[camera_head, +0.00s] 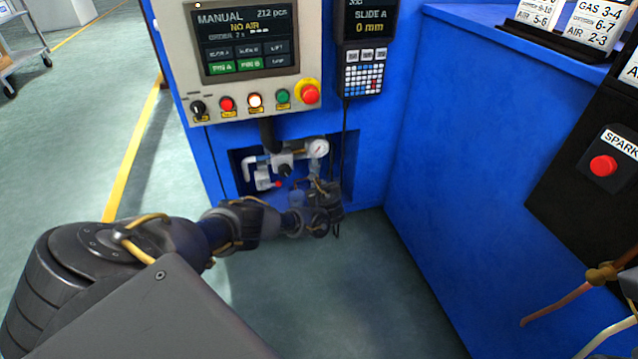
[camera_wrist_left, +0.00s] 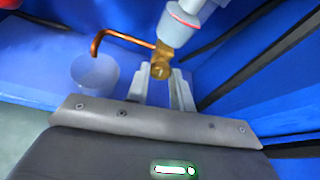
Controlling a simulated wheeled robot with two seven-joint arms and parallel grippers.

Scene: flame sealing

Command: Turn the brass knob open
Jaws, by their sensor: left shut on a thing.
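The brass knob (camera_wrist_left: 160,70) shows in the left wrist view, below a grey pipe fitting with a red band (camera_wrist_left: 183,14). My left gripper (camera_wrist_left: 160,88) has its two pale fingers on either side of the knob and is shut on it. In the head view my left arm reaches to the recess in the blue cabinet, and its gripper (camera_head: 322,196) is at the lower right of the recess. The knob is not clear there behind my wrist.
A pressure gauge (camera_head: 318,148) and white piping (camera_head: 252,168) are in the recess. Above, the control panel screen (camera_head: 243,38) reads MANUAL and NO AIR. A translucent bowl (camera_wrist_left: 95,75) and copper tube (camera_wrist_left: 118,37) are beside the knob. A blue cabinet wall (camera_head: 470,150) stands at right.

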